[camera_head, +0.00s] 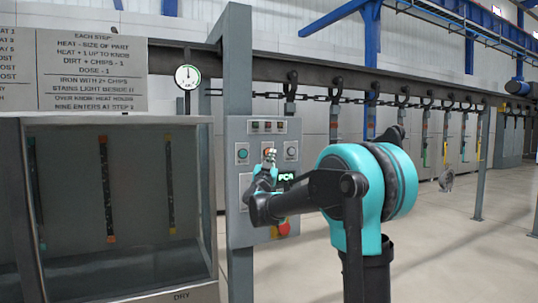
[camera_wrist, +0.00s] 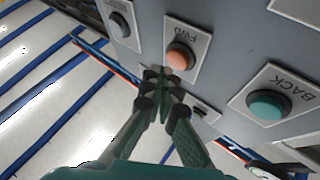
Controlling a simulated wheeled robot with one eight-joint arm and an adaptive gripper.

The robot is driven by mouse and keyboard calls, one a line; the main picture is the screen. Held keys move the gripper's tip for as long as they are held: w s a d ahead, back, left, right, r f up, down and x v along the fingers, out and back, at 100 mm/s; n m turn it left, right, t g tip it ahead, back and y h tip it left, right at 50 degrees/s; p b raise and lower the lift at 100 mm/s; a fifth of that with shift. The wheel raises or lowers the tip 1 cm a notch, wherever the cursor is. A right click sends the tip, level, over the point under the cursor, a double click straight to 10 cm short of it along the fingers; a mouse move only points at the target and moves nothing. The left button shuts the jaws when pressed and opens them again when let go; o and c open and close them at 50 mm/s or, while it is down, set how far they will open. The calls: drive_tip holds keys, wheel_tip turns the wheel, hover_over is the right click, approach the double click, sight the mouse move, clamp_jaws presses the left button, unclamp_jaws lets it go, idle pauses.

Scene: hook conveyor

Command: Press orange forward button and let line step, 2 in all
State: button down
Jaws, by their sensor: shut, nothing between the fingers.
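The orange forward button (camera_wrist: 181,57), on a plate marked FWD, shows whole in the wrist view on the grey control panel (camera_head: 240,205). My gripper (camera_wrist: 165,76) is shut and empty, with its fingertips just beside the orange button's lower left edge in that view. I cannot tell whether they touch the panel. In the head view my gripper (camera_head: 270,158) is in front of the panel's middle button and largely covers it. The teal BACK button (camera_wrist: 267,105) also shows in the head view (camera_head: 242,154). A grey button (camera_wrist: 119,25) sits on the other side.
Hooks (camera_head: 291,84) hang from the overhead chain line, some with coloured parts. A glass-fronted tank (camera_head: 120,120) stands left. A post (camera_head: 237,70) stands behind the panel.

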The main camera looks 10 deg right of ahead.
drive_tip(key=shift+w, duration=0.15)
idle(0.5)
drive_tip(key=shift+w+a, duration=0.15)
drive_tip(key=shift+w, duration=0.1)
